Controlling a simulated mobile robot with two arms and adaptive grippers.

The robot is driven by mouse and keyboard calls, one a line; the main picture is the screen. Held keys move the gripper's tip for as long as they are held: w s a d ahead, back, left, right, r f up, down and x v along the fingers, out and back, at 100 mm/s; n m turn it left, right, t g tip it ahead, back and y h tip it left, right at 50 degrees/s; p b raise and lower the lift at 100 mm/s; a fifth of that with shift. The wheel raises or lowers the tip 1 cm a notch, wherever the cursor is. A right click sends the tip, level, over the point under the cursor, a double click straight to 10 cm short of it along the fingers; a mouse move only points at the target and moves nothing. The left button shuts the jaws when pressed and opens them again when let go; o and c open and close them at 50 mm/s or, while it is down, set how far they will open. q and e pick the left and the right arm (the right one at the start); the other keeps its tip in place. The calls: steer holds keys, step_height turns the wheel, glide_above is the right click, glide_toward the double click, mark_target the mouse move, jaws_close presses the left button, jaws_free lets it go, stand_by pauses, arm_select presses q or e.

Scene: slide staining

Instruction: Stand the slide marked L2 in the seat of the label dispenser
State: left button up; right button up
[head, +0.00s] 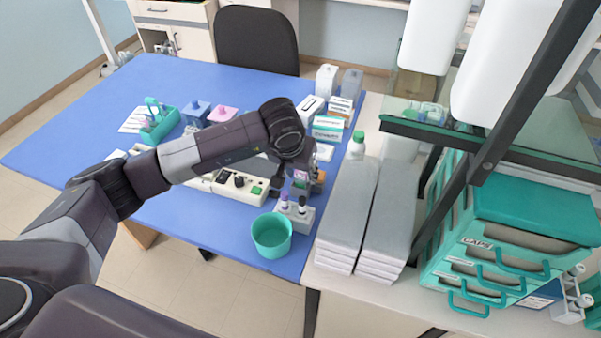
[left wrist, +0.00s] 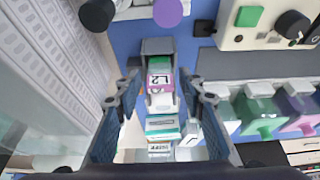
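The slide marked L2 (left wrist: 159,80) shows in the left wrist view with a pink-purple label band and a pale end. It stands at a small grey holder (left wrist: 157,46) with a green part inside. I cannot tell whether this holder is the label dispenser or how deep the slide sits. My left gripper (left wrist: 159,93) has its fingers apart, one on each side of the slide, with a visible gap on both sides. In the head view the left gripper (head: 297,170) is over the bench's right edge and its fingers are mostly hidden. The right gripper is out of view.
A tube rack (head: 296,214) with dark and purple caps and a teal cup (head: 271,236) are close by. A control box (head: 238,186) lies to the left. Long grey boxes (head: 347,205) and a green-capped bottle (head: 356,145) stand right.

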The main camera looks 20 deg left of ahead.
arm_select(q)
steer(key=shift+o, duration=0.2)
steer(key=v, duration=1.2)
stand_by(0.4)
